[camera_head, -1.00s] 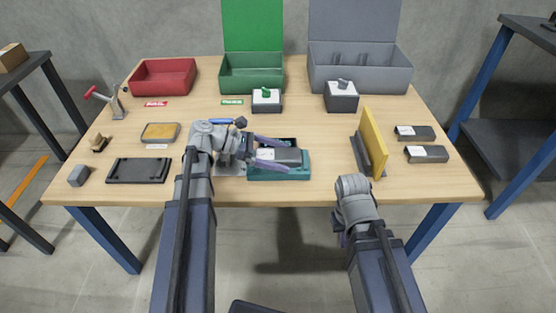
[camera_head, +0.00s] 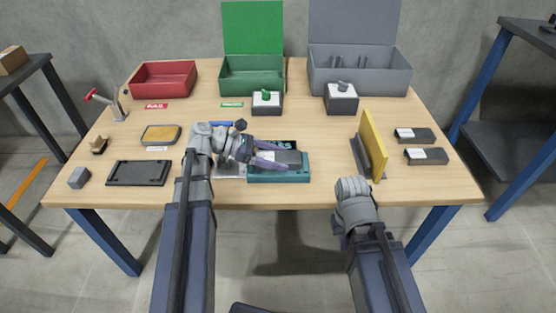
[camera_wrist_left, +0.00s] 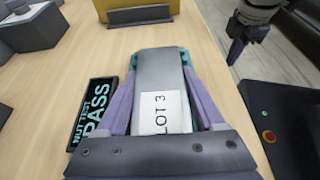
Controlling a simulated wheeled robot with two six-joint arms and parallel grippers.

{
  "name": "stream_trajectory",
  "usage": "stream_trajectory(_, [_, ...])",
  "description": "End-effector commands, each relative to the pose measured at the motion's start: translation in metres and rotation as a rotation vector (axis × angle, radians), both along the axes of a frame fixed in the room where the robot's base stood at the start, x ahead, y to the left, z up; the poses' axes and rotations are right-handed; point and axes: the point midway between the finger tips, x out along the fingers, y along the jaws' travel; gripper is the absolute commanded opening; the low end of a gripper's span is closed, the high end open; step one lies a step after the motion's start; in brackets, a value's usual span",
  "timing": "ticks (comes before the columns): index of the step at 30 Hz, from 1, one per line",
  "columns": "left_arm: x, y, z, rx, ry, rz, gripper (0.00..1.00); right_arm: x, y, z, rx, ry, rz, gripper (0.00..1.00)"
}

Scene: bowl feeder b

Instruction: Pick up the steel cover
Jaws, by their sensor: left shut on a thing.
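The steel cover (camera_head: 289,157) is a grey block with a white label, lying at the teal fixture (camera_head: 280,177) near the table's front middle. In the left wrist view the cover (camera_wrist_left: 158,75) shows its label reading "LOT 3". My left gripper (camera_head: 272,156) is shut on the cover, with one purple finger along each long side. The cover looks still low at the fixture; a gap beneath it cannot be seen. My right gripper (camera_wrist_left: 237,48) hangs off the table's front edge, and its jaw opening is unclear.
A black display reading "NUT TEST PASS" (camera_wrist_left: 93,110) lies beside the fixture. A yellow upright panel (camera_head: 373,145) stands to the right. Two similar labelled grey blocks (camera_head: 415,134) (camera_head: 427,156) lie further right. Red (camera_head: 163,79), green (camera_head: 252,75) and grey (camera_head: 360,72) bins line the back.

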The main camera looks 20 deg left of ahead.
Motion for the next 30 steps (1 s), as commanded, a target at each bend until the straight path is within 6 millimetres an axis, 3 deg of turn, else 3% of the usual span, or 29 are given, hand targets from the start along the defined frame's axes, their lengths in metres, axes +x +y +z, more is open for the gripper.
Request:
stream_trajectory(17, [0.0, 0.0, 0.009, -0.001, 0.0, 0.0, 0.0, 0.0, 0.0, 0.009, -0.001, 0.0, -0.001, 0.0])
stream_trajectory(30, [0.0, 0.0, 0.069, -0.001, 0.0, 0.0, 0.0, -0.001, 0.0, 0.069, 0.0, 0.001, -0.008, 0.0])
